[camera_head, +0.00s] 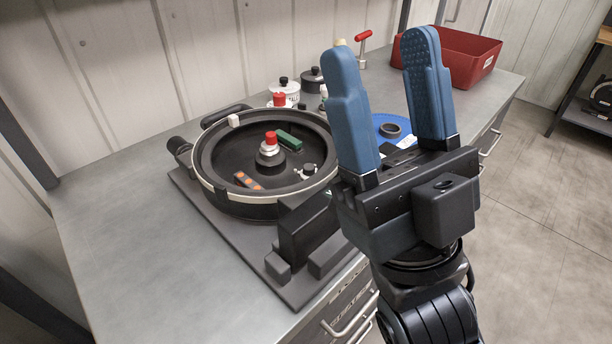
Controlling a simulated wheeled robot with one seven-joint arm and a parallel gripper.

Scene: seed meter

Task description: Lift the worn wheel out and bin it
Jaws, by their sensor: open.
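The round black meter housing (204,186) lies open on a grey base plate on the bench. At its centre is a hub (269,155) with a red top. Inside are a green block (290,141), a dark strip with orange marks (248,181) and a small grey fitting with a dark round part (308,170). I cannot tell for certain which part is the worn wheel. A red open bin (468,62) stands at the back right of the bench. My gripper (383,50) is open and empty, pointing up in front of the bench's right side, apart from the housing.
A blue disc (386,121) with a black ring (390,130) lies behind my gripper, partly hidden. White and dark lidded pots (286,91) and a red-handled tool (362,38) stand behind the housing. The bench's front left (130,240) is clear.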

